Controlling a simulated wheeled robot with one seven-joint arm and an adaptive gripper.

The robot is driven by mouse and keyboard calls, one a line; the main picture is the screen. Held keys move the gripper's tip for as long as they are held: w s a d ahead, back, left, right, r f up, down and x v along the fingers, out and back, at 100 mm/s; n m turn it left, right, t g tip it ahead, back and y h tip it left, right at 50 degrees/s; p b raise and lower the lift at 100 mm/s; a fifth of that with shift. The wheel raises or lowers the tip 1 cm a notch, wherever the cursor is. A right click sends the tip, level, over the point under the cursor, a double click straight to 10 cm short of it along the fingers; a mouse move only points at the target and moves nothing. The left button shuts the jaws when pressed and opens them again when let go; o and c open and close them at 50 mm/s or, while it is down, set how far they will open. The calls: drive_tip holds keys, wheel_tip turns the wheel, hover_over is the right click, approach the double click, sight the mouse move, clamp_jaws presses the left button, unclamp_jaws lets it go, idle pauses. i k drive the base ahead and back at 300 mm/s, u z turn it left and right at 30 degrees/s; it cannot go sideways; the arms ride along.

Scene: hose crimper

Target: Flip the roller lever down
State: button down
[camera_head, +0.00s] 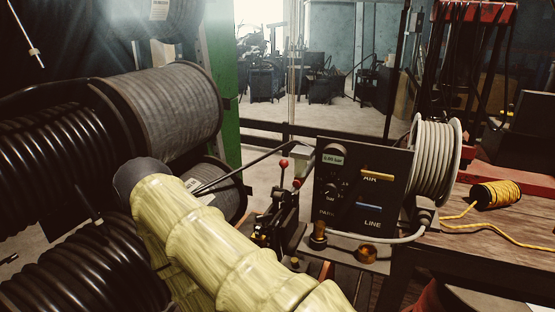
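A thin black bar (240,168) slopes up toward the machine from the left. I cannot tell which part is the roller lever. My arm, in a yellow-green sleeve, crosses the lower foreground and hides the mechanism's lower left. My gripper is not in view.
Large reels of black hose (55,150) and a grey reel (175,110) crowd the left. A pale hose coil (435,160) stands right of the panel. A yellow cord spool (495,193) lies on the wooden bench (470,250). A green post (220,80) rises behind the reels.

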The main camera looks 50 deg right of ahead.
sight(279, 194)
drive_tip(key=z, duration=1.65)
